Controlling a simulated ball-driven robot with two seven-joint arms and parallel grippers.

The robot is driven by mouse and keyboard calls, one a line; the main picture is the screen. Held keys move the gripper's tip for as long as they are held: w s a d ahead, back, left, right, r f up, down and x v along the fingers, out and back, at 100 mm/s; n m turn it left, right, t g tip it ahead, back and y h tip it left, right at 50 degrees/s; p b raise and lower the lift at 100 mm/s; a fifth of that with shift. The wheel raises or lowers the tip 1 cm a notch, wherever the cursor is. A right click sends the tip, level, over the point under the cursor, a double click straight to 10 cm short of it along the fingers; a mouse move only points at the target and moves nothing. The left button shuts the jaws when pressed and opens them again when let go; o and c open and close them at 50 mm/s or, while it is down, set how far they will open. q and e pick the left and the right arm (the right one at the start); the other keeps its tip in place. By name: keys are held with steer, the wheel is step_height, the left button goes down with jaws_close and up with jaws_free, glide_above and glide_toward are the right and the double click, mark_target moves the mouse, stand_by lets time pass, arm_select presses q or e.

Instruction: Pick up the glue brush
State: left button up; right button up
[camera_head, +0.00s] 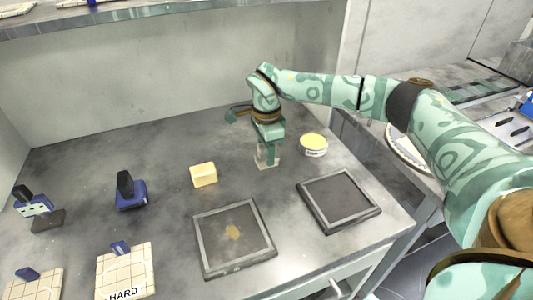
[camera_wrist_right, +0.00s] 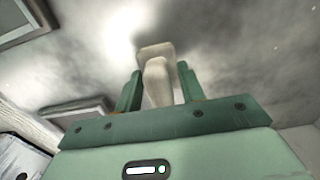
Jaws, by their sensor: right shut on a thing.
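The glue brush is a pale, whitish piece with a rounded handle and a wider flat end. It shows below my right gripper in the head view (camera_head: 266,158) and between the fingers in the wrist view (camera_wrist_right: 157,78). My right gripper (camera_head: 269,145) points down over the back part of the grey table and is shut on the brush; both fingers flank its handle in the wrist view (camera_wrist_right: 159,90). I cannot tell whether the brush touches the table. My left gripper is not in view.
A small tin with yellow contents (camera_head: 313,141) stands just right of the brush. A yellow block (camera_head: 204,175) lies to the left. Two dark framed platens (camera_head: 200,245) (camera_head: 373,212) lie in front. Blue-handled tools (camera_head: 131,192) and a tiled pad marked HARD (camera_head: 125,268) are farther left.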

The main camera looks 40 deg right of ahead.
steer(key=shift+r, duration=0.1)
